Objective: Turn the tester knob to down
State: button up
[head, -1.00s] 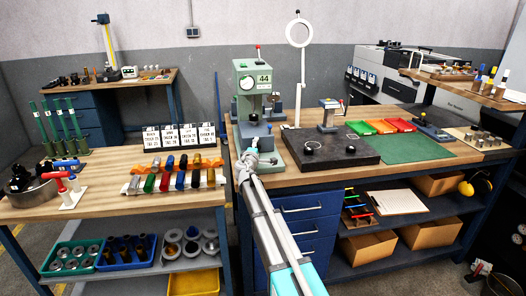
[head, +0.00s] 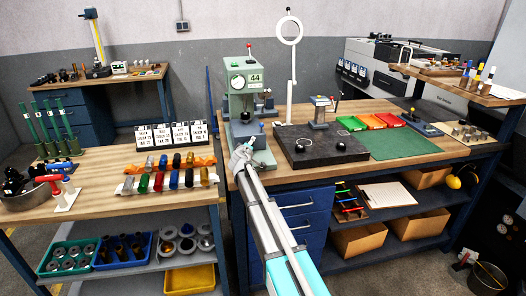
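The tester looks to be the green machine (head: 262,64) marked 44, standing at the left end of the right-hand bench. I cannot tell which way the knob points. My gripper (head: 243,152) is low in front of the tester's base, below the dial. The end of my arm covers part of the base. My fingers are too small and hidden to tell open from shut, and I cannot see whether they touch the tester.
A black plate (head: 325,157) with dark round knobs lies right of the tester, with a white ring on a stand (head: 288,75) behind it. A green mat (head: 395,143) and coloured trays (head: 370,122) are further right. The left bench (head: 110,205) holds coloured cylinders and cards.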

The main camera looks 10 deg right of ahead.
jog(key=m+g+y+p, duration=0.1)
jog(key=m+y+p, duration=0.1)
jog(key=m, duration=0.1)
jog(key=shift+m, duration=0.4)
jog(key=shift+m+y+p, duration=0.45)
jog(key=shift+m+y, duration=0.85)
jog(key=shift+m, duration=0.4)
jog(key=shift+m+y, duration=1.2)
jog(key=shift+m, duration=0.5)
jog(key=shift+a+m+y+b, duration=0.1)
jog(key=shift+m+y+b, duration=0.95)
jog(key=shift+m, duration=0.75)
jog(key=p+v, duration=0.3)
jog(key=v, duration=1.1)
jog(key=shift+f+p, duration=0.25)
jog(key=shift+p, duration=0.15)
jog(key=shift+a, duration=0.1)
